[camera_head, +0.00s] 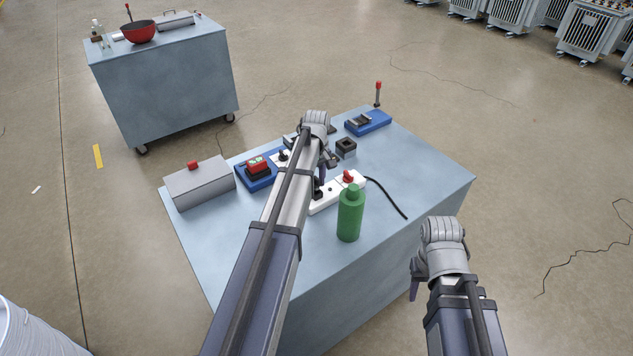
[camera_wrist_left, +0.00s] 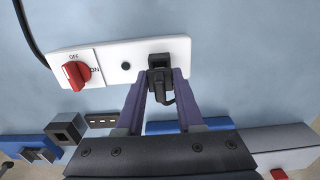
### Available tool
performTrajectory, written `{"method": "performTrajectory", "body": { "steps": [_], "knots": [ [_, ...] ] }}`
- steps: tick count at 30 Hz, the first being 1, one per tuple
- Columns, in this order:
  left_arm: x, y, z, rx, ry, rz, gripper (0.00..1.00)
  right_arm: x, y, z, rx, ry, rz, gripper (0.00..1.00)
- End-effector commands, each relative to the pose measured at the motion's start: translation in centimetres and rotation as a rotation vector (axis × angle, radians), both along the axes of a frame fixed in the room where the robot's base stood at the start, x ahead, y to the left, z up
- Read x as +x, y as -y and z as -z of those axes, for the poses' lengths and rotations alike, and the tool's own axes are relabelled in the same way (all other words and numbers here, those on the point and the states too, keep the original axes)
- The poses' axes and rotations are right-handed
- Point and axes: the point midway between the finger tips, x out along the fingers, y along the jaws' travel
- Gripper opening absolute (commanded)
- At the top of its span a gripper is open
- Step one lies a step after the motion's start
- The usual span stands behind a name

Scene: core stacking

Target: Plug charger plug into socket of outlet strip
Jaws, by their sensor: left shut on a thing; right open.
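The white outlet strip (camera_head: 322,206) lies on the table; it also shows in the left wrist view (camera_wrist_left: 110,56). It has a red rotary switch (camera_wrist_left: 75,73) with OFF and ON marks and a round dark spot (camera_wrist_left: 125,66) near its middle. My left gripper (camera_wrist_left: 160,88) is shut on the black charger plug (camera_wrist_left: 159,66), at the strip's end away from the switch. The plug overlaps that end; whether it is seated in a socket is hidden. In the head view the left gripper (camera_head: 319,184) is over the strip. My right gripper (camera_head: 416,283) is open and empty, off the table's right side.
A green bottle (camera_head: 349,220) stands close in front of the strip. A black cable (camera_head: 388,197) runs right from the strip. A grey box (camera_head: 198,186), a blue base with a red switch (camera_head: 257,168), a dark square block (camera_head: 346,147) and a blue lever device (camera_head: 369,123) stand around.

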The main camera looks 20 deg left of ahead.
Motion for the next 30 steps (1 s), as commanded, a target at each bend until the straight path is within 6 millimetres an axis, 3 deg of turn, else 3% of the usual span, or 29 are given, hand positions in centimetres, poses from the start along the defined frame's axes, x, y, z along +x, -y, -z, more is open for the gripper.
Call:
{"method": "performTrajectory", "body": {
  "steps": [18,19,27,30],
  "knots": [
    [0.0,0.0,1.6,0.000,0.000,0.000,0.00,0.0,0.0,1.6,0.000,0.000,0.000,0.45],
    [0.0,0.0,1.5,0.000,0.000,0.000,0.39,0.0,0.0,1.5,0.000,0.000,0.000,0.45],
    [0.0,0.0,1.5,0.000,0.000,0.000,0.69,0.0,0.0,1.5,0.000,0.000,0.000,0.45],
    [0.0,0.0,1.5,0.000,0.000,0.000,0.71,0.0,0.0,1.5,0.000,0.000,0.000,0.45]
  ]
}}
